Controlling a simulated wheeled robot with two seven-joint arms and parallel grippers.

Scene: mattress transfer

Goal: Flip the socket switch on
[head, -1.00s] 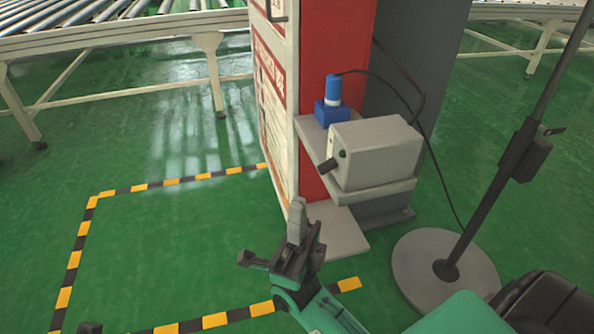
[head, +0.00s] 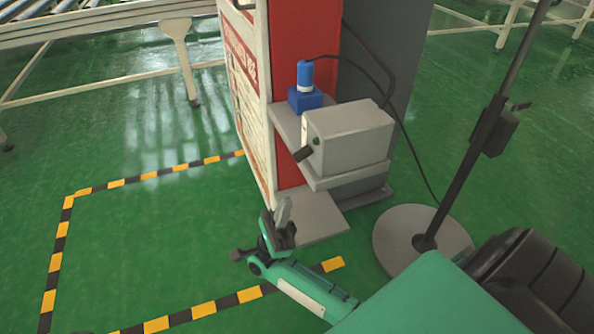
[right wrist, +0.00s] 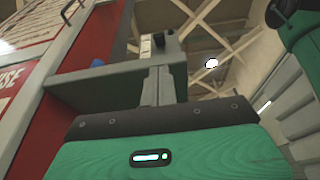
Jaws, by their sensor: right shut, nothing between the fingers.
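A grey box (head: 350,138) sits on a shelf on the side of the red and white cabinet in the head view. A black switch knob (head: 303,154) sticks out of its left face. The box also shows small at top centre in the right wrist view (right wrist: 146,47), with the black knob (right wrist: 158,41) on it. My right gripper (head: 284,207) is below and left of the box, apart from it, with its fingers pointing up. In the right wrist view its fingers (right wrist: 158,84) are together and empty, just below the box in the picture. My left gripper is out of view.
A blue plug-like device (head: 304,84) stands on the shelf (head: 286,124) behind the box, with a black cable. A pole on a round grey base (head: 390,237) stands at right. A conveyor frame (head: 100,36) is at back left. The taped green floor at left is clear.

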